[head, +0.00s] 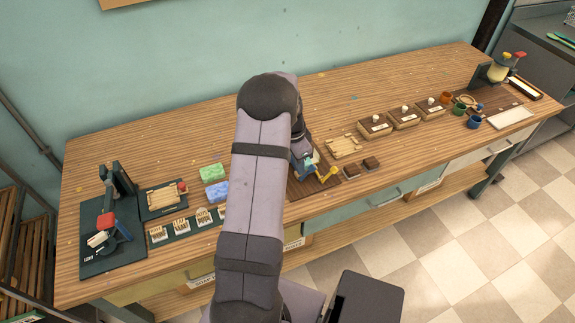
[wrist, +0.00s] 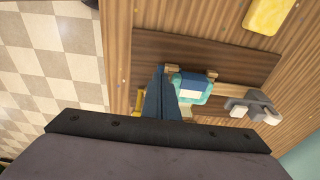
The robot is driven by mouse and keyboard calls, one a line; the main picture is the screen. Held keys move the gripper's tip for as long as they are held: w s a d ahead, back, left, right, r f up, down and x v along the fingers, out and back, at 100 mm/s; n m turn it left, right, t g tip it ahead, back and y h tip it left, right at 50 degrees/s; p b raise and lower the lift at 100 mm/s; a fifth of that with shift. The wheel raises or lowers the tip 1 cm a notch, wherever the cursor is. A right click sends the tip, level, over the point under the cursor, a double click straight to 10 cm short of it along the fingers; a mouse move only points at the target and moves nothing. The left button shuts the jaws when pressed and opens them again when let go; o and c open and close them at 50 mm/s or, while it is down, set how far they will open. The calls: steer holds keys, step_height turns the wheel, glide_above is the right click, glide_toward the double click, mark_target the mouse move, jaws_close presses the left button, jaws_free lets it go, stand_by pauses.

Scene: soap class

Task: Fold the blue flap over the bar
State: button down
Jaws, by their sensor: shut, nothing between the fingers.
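In the wrist view, my gripper (wrist: 161,70) is shut and empty, its dark blue fingers pressed together in a narrow wedge. Just right of the fingertips is a wrapper with a dark blue flap (wrist: 187,79) and teal paper (wrist: 184,100). A white bar (wrist: 193,93) shows in the middle of it, below the flap's edge. The flap lies along the upper side of the bar; I cannot tell whether the fingertips touch it. The fingers hide the wrapper's left side. In the head view, my arm hides much of this spot.
In the wrist view, the wrapper sits on a dark brown board (wrist: 140,45) between small wooden posts. A grey clamp-like part (wrist: 250,107) stands to the right. A yellow block (wrist: 269,14) lies above. In the head view, green (head: 213,172) and blue (head: 214,191) blocks lie left of my arm.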

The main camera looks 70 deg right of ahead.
steer(key=r+p, duration=0.2)
steer(key=r, duration=0.1)
steer(key=r+p, duration=0.1)
steer(key=r, duration=0.1)
steer(key=shift+w+a+r, duration=0.1)
steer(key=shift+w+a, duration=0.1)
steer(key=shift+a, duration=0.05)
stand_by(0.6)
steer(key=s+a+f+n+y, duration=0.1)
steer(key=a+f+n+y, duration=0.25)
steer(key=a+n, duration=1)
steer(key=w+a+r+n, duration=0.3)
steer(key=w+a+n, duration=0.1)
steer(key=a, duration=0.7)
steer(key=w+a+r+n+h, duration=0.1)
steer(key=w+a+r+n, duration=0.3)
steer(key=a, duration=0.8)
steer(key=w+a+r+n+t+h, duration=0.1)
steer(key=w+a+r+n, duration=0.3)
steer(key=a, duration=0.8)
steer(key=shift+w+n, duration=0.75)
steer(key=shift+w, duration=0.15)
